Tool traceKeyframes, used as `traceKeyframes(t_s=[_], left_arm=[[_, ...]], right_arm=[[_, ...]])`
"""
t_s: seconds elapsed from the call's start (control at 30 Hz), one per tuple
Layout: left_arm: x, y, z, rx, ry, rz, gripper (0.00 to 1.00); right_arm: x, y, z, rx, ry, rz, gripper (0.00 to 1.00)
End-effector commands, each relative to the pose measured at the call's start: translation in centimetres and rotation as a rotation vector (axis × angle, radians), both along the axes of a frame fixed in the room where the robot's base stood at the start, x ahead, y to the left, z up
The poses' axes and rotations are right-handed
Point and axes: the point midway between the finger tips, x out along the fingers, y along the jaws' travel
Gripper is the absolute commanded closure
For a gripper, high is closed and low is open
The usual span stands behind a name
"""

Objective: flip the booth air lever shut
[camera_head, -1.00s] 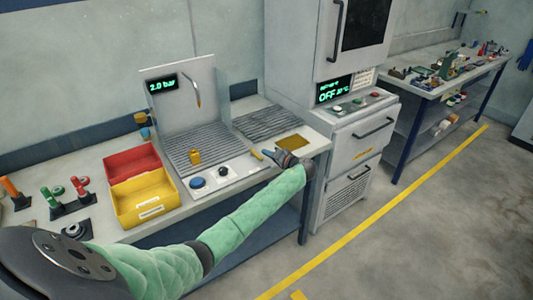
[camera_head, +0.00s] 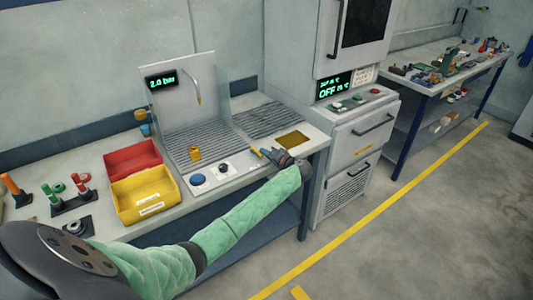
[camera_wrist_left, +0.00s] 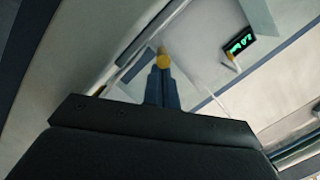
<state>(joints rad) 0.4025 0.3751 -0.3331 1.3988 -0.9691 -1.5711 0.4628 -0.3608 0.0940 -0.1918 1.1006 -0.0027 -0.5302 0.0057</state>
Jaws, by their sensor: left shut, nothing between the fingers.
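The booth air lever (camera_head: 256,151) has a yellow handle and sits at the right end of the pale control panel in front of the spray booth. My left gripper (camera_head: 266,152) is shut and empty, just right of the lever, with its fingertips close to it. In the left wrist view the shut fingers (camera_wrist_left: 162,78) point at a round yellow end (camera_wrist_left: 163,60), which seems to be the lever's handle; whether they touch is unclear. The booth display (camera_head: 162,80) reads 2.0 bar. My right gripper is not in view.
A blue button (camera_head: 198,180) and a black knob (camera_head: 224,168) share the panel. A yellow bin (camera_head: 145,197) and a red bin (camera_head: 132,159) stand to the left.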

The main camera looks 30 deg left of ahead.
Motion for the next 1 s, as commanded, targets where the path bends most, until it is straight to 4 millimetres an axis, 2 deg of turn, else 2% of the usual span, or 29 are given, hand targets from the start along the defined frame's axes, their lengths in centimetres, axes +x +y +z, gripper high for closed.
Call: traceKeyframes(t_s=[0.63, 0.8, 1.0], left_arm=[[-1.3, 0.3, -0.2, 0.0, -0.001, -0.161, 1.0], [-2.3, 0.7, -0.3, 0.001, 0.0, -0.28, 1.0], [-3.4, 1.4, -0.3, 0.001, -0.001, -0.448, 1.0]], right_arm=[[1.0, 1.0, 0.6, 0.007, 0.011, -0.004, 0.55], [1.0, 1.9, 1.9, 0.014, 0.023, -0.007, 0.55], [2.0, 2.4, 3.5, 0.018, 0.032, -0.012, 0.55]])
